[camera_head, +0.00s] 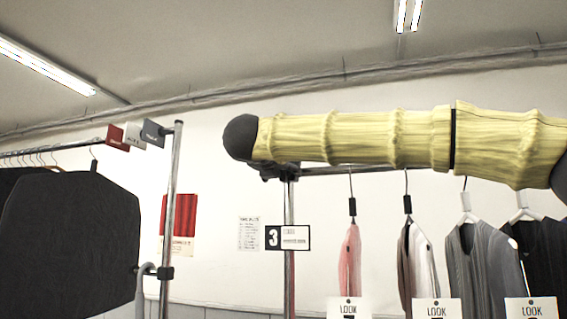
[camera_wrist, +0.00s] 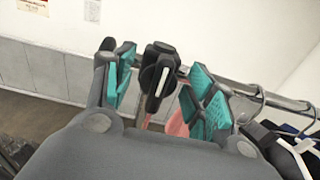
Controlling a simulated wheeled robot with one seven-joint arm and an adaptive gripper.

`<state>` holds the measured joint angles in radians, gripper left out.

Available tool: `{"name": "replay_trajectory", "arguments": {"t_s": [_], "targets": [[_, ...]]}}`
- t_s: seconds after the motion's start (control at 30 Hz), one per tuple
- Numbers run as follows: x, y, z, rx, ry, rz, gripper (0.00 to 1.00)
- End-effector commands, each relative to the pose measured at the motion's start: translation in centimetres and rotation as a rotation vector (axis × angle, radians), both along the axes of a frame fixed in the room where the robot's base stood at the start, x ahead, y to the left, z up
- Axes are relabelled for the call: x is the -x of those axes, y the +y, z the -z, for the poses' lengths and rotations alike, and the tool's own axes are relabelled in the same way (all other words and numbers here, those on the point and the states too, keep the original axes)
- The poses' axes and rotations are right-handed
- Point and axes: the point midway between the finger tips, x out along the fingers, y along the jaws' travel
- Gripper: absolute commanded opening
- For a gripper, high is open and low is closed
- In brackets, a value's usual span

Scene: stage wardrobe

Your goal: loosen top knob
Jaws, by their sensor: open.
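The black top knob (camera_wrist: 153,82) shows in the wrist view, with a white stripe on its face, at the joint of the rack's post and rail. My gripper (camera_wrist: 160,78) is open, with teal-padded fingers on the left and right of the knob. Gaps show between the knob and both sets of pads, and nothing is held. In the head view, my yellow-sleeved arm reaches across in front of the right rack's rail (camera_head: 377,169). A dark fitting (camera_head: 278,173) shows under the arm's end at the top of the post (camera_head: 289,230); the arm partly hides it.
Several garments on hangers, including a pink one (camera_head: 350,262), hang from the rail right of the post. A number 3 sign (camera_head: 288,238) is at the post. A second rack's post (camera_head: 171,220), with a dark garment (camera_head: 70,240), stands at the left. Open space lies between the racks.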

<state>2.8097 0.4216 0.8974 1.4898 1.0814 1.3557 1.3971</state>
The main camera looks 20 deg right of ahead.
Motion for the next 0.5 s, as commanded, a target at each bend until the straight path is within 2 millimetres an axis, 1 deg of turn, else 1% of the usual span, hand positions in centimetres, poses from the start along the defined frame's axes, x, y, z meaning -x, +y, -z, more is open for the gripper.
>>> {"name": "replay_trajectory", "arguments": {"t_s": [0.1,0.37,0.4,0.47,0.5], "targets": [[-0.39,-0.29,-0.07,0.001,-0.001,0.0,0.55],[-0.48,-0.35,0.0,0.001,-0.001,0.0,0.55],[-0.48,-0.35,0.01,0.001,-0.001,0.0,0.53],[-0.48,-0.35,0.01,0.001,-0.001,0.0,0.42],[-0.48,-0.35,0.01,0.001,-0.001,0.0,0.35]]}}
